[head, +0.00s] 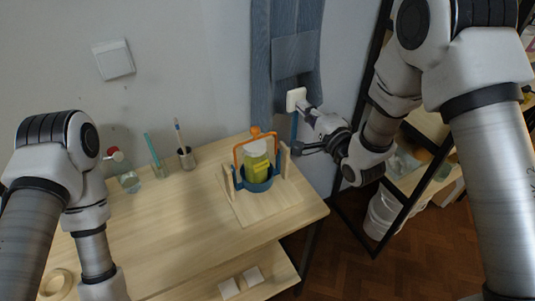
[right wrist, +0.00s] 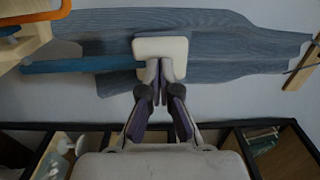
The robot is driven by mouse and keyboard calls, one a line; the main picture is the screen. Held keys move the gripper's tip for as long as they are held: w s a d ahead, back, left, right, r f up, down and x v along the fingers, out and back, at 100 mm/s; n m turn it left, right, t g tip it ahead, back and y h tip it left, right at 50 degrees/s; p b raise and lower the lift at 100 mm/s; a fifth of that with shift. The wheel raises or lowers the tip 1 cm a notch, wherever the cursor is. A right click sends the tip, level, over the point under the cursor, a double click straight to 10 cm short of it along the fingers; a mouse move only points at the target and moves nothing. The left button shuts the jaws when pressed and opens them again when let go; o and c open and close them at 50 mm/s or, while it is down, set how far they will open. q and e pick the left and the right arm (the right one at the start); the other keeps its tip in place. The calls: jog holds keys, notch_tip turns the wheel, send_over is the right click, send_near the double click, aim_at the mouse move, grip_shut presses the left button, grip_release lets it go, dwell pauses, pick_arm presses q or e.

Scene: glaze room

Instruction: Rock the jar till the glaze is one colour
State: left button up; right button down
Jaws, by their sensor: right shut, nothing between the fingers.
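The jar (head: 258,165) stands upright on the table in a blue ring-shaped holder (head: 257,185) with an orange handle frame (head: 237,157) and wooden side posts. Its upper part looks pale and its lower part yellow-green; the glaze is not one even colour here. My right gripper (head: 306,108) is to the right of the jar, apart from it, at a white block by the wall. In the right wrist view its fingers (right wrist: 160,88) are together and empty in front of the block (right wrist: 160,47); I cannot tell whether they touch it. My left gripper is outside the head view.
A blue bar (right wrist: 80,65) runs from the block. A blue cloth (head: 285,25) hangs behind. A black-framed rack (head: 349,215) stands right. The table's middle is clear.

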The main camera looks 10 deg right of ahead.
jog(key=v, duration=0.5)
jog(key=shift+w+a, duration=0.1)
jog(key=shift+w, duration=0.05)
